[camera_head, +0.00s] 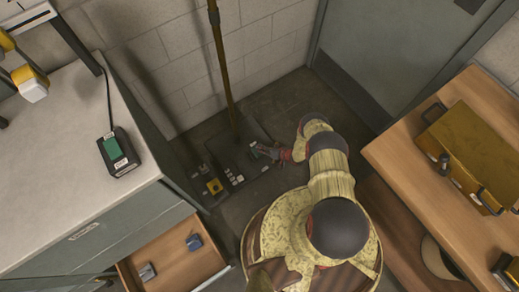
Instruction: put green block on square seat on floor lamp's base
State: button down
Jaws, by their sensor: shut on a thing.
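The floor lamp's base (243,178) is a dark flat plate on the floor near the wall corner, with a brown pole (222,60) rising from it. Several small whitish parts (233,176) and a yellow square part (214,186) sit at its near side. My gripper (262,150) reaches over the base's right side, shut on what looks like a small green block (256,147). The block is tiny here and partly hidden by the fingers. I cannot tell whether it touches the base, or which spot is the square seat.
A grey counter (50,150) at left carries a black device with a green face (113,148). Below it an open wooden drawer (170,265) holds small parts. A wooden table (400,150) with a brass-coloured box (470,150) stands at right. A grey door (385,50) is behind.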

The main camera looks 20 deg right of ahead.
jog(key=shift+w+d+f+b, duration=0.15)
jog(key=shift+f+b, duration=0.15)
jog(key=shift+f, duration=0.3)
jog(key=shift+w+d+f+b, duration=0.15)
jog(key=shift+f+b, duration=0.15)
jog(key=shift+f, duration=0.25)
jog(key=shift+w+f+b, duration=0.15)
jog(key=shift+f+b, duration=0.15)
jog(key=shift+f, duration=0.3)
jog(key=shift+f, duration=0.15)
jog(key=c, duration=1.9)
grip_release()
jog(key=shift+s, duration=0.2)
